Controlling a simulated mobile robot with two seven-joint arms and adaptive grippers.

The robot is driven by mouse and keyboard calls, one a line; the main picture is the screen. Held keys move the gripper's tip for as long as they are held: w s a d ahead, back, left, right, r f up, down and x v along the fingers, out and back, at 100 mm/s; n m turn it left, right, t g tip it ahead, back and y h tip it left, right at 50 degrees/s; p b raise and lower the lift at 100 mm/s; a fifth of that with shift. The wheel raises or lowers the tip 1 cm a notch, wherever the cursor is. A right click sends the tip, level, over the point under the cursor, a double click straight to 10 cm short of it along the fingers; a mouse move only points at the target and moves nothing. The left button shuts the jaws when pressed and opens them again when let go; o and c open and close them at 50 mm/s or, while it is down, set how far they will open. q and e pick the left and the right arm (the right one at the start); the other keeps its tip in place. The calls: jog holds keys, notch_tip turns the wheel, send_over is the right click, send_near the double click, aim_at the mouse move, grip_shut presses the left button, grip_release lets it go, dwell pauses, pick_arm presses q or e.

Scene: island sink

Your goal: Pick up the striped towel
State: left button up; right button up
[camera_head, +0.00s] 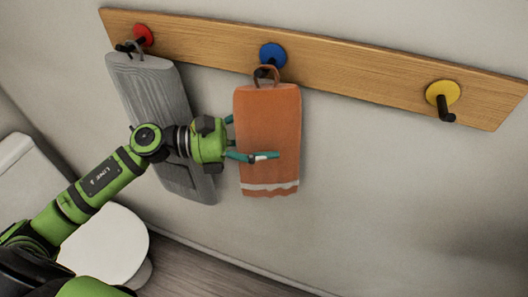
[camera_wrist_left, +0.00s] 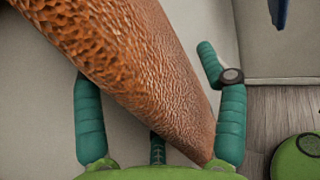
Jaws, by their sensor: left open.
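An orange towel (camera_head: 266,125) with white stripes near its lower edge hangs by a loop from the blue hook (camera_head: 272,56). A grey towel (camera_head: 158,100) with fine streaks hangs from the red hook (camera_head: 142,36) to its left. My left gripper (camera_head: 250,138) is open at the orange towel's left side, with one finger across its front. In the left wrist view the orange towel (camera_wrist_left: 135,62) runs diagonally between the spread teal fingers. Part of the upper finger is hidden in the head view. My right gripper is not in view.
The wooden hook board (camera_head: 350,73) is fixed to the pale wall. The yellow hook (camera_head: 443,97) at right is empty. A white toilet (camera_head: 108,245) stands at lower left, below my left arm. The wall right of the orange towel is clear.

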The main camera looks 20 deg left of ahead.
pick_arm(q)
grip_shut()
